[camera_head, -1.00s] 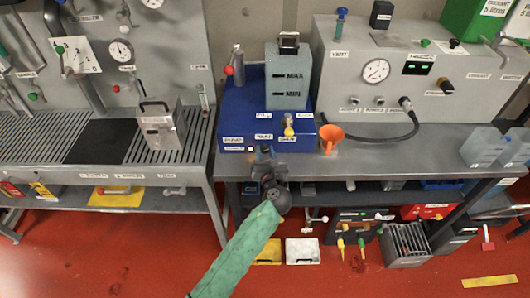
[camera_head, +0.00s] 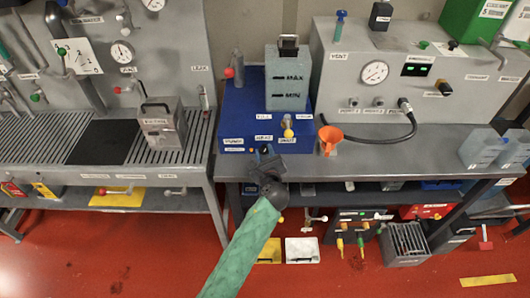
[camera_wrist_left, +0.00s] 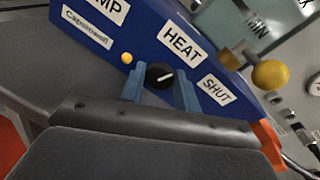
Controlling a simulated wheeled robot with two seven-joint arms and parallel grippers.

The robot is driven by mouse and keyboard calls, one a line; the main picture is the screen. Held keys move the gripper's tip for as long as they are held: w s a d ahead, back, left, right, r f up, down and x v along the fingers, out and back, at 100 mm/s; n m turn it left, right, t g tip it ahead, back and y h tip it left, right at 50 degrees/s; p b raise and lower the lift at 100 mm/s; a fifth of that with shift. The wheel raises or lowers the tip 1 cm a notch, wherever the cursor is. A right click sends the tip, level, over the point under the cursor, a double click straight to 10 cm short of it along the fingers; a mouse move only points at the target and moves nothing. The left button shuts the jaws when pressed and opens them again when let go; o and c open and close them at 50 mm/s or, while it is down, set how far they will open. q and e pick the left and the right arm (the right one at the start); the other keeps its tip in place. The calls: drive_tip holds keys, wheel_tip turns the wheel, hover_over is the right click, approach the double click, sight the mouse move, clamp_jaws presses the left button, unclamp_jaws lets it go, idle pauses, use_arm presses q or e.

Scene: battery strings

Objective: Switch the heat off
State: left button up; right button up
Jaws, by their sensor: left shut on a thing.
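The blue box (camera_head: 234,108) stands on the middle bench in the head view, with labels along its front. In the left wrist view, a small black knob (camera_wrist_left: 158,75) with a white pointer line sits below the HEAT label (camera_wrist_left: 182,43). The pointer slants up to the right. My left gripper (camera_head: 265,150) is at the front of the box; its blue fingers (camera_wrist_left: 160,88) are shut on the knob, one on each side. A small yellow-orange dot (camera_wrist_left: 127,58) shows left of the knob. My right gripper is not in view.
A yellow ball-ended handle (camera_wrist_left: 270,74) stands out near the SHUT label (camera_wrist_left: 217,90). An orange funnel (camera_head: 330,138) stands right of the box. A grey tank (camera_head: 287,80) marked MAX and MIN sits on the box. The bench front right of the funnel is clear.

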use_arm(q)
drive_tip(key=shift+a+n, duration=0.1)
drive_tip(key=shift+n, duration=0.6)
drive_tip(key=shift+n+h, duration=0.4)
drive_tip(key=shift+n, duration=0.5)
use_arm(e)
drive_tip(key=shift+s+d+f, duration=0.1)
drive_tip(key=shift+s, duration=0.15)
use_arm(q)
drive_tip(key=shift+n, duration=0.3)
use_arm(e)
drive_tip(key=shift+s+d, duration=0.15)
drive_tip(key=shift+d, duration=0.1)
use_arm(q)
drive_tip(key=o, duration=0.9)
drive_tip(key=shift+a, duration=0.1)
drive_tip(key=shift+o, duration=0.2)
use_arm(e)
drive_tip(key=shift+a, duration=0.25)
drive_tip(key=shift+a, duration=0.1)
